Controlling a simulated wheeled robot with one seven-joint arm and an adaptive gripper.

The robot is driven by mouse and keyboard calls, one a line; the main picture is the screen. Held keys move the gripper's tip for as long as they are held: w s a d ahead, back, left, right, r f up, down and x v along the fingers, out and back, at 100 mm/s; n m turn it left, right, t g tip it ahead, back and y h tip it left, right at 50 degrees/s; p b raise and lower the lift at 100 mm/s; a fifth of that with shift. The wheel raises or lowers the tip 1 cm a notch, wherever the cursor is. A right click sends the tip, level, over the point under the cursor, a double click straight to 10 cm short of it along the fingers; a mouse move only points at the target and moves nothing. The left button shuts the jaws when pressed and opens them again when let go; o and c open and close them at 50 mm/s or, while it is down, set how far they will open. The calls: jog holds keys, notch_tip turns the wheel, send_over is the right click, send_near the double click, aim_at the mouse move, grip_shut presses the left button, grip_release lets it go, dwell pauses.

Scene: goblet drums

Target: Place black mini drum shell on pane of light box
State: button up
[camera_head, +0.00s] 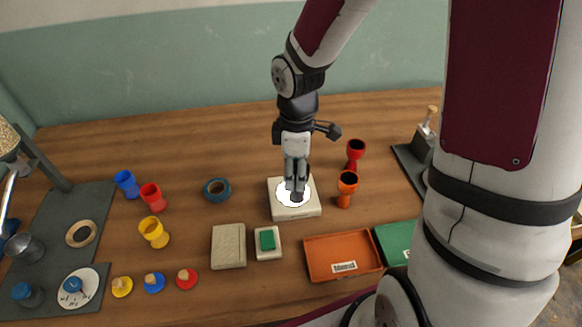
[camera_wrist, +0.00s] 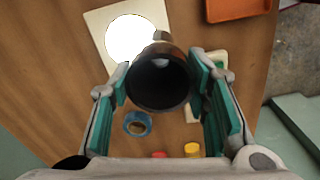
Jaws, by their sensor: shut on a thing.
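The light box (camera_head: 308,211) is a cream square block with a bright round white pane (camera_head: 283,197) on top, in the middle of the table. In the wrist view the pane (camera_wrist: 124,40) glows beyond the shell. My gripper (camera_head: 296,186) points down over the pane. It is shut on the black mini drum shell (camera_wrist: 160,82), whose dark open mouth faces the wrist camera between the two green-padded fingers. In the head view the shell (camera_head: 297,197) shows small and dark below the fingers, over the pane. I cannot tell whether it touches the pane.
Orange (camera_head: 347,189) and red (camera_head: 355,152) goblet shells stand right of the light box. A blue tape ring (camera_head: 217,190) lies left. A beige block (camera_head: 229,246), a green-topped pad (camera_head: 267,242) and an orange tray (camera_head: 342,256) lie in front. Blue, red and yellow shells stand farther left.

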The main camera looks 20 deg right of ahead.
jog(key=w+f, duration=0.4)
jog(key=shift+w+d, duration=0.35)
jog(key=shift+d, duration=0.05)
jog(key=shift+f, duration=0.1)
jog(key=o, duration=1.2)
jog(key=shift+c, duration=0.2)
notch_tip(320, 180, up, 12)
jog(key=s+r+m+t, duration=0.2)
jog(key=s+r+m, duration=0.4)
jog(key=s, duration=0.4)
jog(key=s+r+m+t, duration=0.3)
jog(key=s+r+m, duration=0.4)
jog(key=s, duration=0.4)
jog(key=shift+d+r, duration=0.35)
jog(key=shift+r, duration=0.4)
